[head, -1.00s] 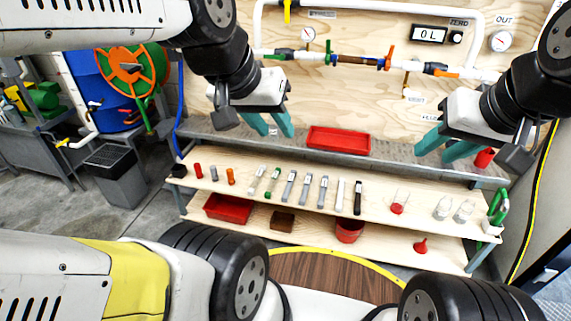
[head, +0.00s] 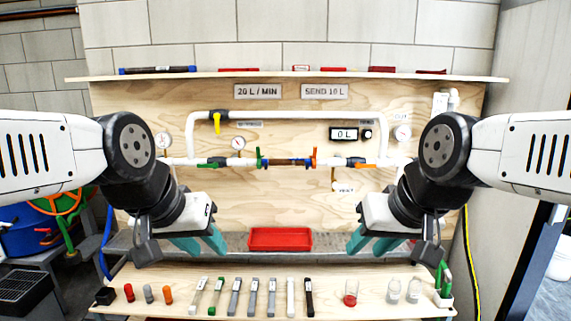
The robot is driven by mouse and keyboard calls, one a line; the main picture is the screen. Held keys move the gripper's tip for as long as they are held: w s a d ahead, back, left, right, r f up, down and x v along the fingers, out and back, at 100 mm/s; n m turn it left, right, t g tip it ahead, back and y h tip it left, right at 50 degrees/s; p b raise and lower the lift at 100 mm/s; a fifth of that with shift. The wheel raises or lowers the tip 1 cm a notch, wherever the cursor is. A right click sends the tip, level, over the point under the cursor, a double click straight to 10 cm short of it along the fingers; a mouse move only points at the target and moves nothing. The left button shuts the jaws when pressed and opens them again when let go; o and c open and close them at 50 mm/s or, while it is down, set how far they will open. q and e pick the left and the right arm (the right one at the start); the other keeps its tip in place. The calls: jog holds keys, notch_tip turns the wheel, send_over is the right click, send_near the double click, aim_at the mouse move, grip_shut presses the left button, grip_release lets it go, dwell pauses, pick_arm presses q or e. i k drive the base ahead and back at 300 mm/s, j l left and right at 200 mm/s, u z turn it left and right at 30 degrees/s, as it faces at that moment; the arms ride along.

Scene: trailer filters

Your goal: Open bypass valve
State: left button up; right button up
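The bypass pipe (head: 290,116) is a white pipe looping over the main line on the plywood panel. A yellow valve handle (head: 216,124) hangs down across it near its left end, beside a small label (head: 249,125) too blurred to read for certain. My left gripper (head: 202,245), with teal fingers, is below and slightly left of the yellow handle, apart from it. Its fingers are spread and empty. My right gripper (head: 370,243) is to the right, below the main line, also spread and empty. Neither gripper touches the pipes.
The main line below carries a green handle (head: 212,162), a brown filter section (head: 288,162) and an orange handle (head: 363,164). A red tray (head: 280,239) sits on the ledge between my grippers. A lower shelf (head: 330,288) holds several tools and jars. The space before the panel is clear.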

aim_at(217, 116)
jog(key=i+j, duration=0.2)
jog(key=j, duration=0.2)
jog(key=i+j, duration=0.45)
jog(key=j, duration=0.3)
jog(key=i+j, duration=0.25)
jog(key=i+j+z, duration=0.15)
jog(key=j+z, duration=0.25)
jog(key=i+j+z, duration=0.1)
jog(key=j+z, duration=0.65)
jog(key=j, duration=0.15)
